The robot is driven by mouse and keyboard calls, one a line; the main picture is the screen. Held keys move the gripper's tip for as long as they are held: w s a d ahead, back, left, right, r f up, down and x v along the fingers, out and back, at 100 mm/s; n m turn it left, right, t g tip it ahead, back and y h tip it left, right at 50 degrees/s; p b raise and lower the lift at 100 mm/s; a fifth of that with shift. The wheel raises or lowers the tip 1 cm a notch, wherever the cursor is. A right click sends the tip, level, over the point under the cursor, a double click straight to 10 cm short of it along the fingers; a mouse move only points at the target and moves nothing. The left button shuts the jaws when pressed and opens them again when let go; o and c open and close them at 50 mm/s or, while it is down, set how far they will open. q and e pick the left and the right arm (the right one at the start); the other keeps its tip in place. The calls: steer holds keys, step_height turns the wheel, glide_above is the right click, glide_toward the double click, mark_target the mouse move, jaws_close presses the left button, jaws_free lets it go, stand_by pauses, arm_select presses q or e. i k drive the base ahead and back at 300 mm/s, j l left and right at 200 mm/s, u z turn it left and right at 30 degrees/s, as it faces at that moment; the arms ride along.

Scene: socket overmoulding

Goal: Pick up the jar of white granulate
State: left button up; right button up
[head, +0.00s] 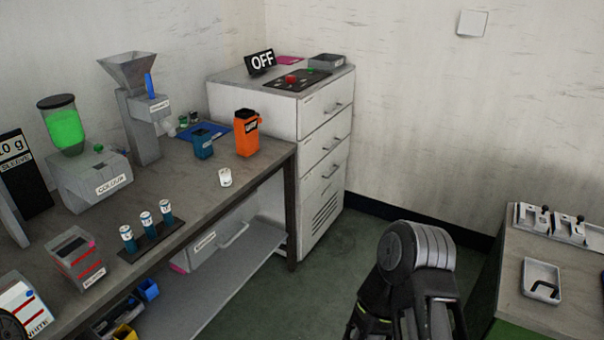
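A small white jar (225,178) with a dark mark on its side stands upright on the grey workbench, near its front edge. A container labelled WHITE (28,308) is cut off at the lower left corner. Which of them holds the white granulate cannot be told from here. One of my arms shows at the lower right, but no gripper fingers are clearly visible. Neither gripper is seen near the jar.
A rack (152,241) holds 3 capped vials. The colour machine (92,181) and a hopper (128,72) stand further left. A side table (520,290) is at right.

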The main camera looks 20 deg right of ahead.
mark_target(225, 175)
steer(key=z, duration=0.15)
steer(key=i+z, duration=0.3)
steer(key=i+j+z, duration=0.15)
steer(key=i+z, duration=0.15)
steer(key=i, duration=0.2)
steer(key=i+j+z, duration=0.3)
steer(key=i+l, duration=0.1)
